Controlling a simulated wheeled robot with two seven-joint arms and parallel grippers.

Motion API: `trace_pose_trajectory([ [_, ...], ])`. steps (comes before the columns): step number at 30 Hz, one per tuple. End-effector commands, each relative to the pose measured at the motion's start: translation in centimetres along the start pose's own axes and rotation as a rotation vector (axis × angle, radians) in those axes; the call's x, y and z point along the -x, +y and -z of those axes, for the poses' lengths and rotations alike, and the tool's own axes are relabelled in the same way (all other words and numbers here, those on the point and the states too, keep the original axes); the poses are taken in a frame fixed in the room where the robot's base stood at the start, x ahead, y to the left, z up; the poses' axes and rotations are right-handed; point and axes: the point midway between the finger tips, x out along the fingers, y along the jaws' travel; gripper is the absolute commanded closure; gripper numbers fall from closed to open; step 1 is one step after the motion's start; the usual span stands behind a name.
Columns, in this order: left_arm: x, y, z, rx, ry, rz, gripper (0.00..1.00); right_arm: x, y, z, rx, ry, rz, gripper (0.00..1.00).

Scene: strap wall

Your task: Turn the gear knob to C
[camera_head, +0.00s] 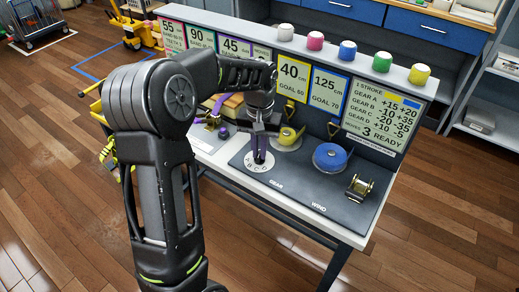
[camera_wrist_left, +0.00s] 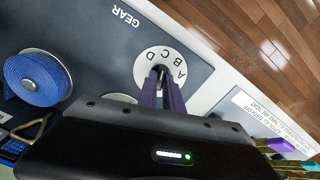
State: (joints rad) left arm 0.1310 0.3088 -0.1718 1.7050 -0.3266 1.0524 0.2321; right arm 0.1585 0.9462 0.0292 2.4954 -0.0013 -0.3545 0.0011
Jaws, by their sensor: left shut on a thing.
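The gear dial (camera_head: 263,168) is a white disc lettered A to D on the dark panel. It also shows in the wrist view (camera_wrist_left: 150,58), with the letters fanned around the knob. My left gripper (camera_head: 259,156) points down over the dial, its purple fingers shut on the gear knob (camera_wrist_left: 159,70) at the dial's centre. The fingers and palm hide most of the knob, so I cannot tell which letter it points to. My right gripper is in neither view.
Right of the dial on the dark panel (camera_head: 300,190) are a yellow strap roll (camera_head: 288,138), a blue strap roll (camera_head: 330,157) and a brass ratchet (camera_head: 359,187). Sign boards (camera_head: 374,120) stand behind, below a shelf with several coloured-top jars. A purple-strapped item (camera_head: 213,121) lies left.

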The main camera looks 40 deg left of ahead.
Motion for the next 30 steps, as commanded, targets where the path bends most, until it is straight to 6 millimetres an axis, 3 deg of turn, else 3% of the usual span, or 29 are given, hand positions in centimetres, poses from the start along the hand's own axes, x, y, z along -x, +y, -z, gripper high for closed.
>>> trace_pose_trajectory([
  [1, 0.1, 0.0, 0.1, 0.0, 0.003, 0.0, 1.0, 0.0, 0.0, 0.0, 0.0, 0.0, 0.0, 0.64],
  [2, 0.1, 0.0, 0.1, 0.0, 0.002, 0.0, 0.89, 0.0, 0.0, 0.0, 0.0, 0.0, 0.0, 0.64],
  [3, 0.1, 0.0, 0.1, -0.001, 0.003, 0.0, 0.86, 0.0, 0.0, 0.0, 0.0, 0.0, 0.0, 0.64],
  [10, 0.0, 0.0, 0.0, -0.001, 0.001, 0.0, 0.68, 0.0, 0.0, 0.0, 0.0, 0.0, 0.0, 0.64],
  [20, 0.4, 0.0, 0.1, -0.002, 0.003, 0.0, 0.68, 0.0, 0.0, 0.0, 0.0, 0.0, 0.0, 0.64],
  [30, 5.2, 0.1, 0.1, -0.002, 0.005, -0.001, 0.68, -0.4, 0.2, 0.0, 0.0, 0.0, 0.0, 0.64],
])
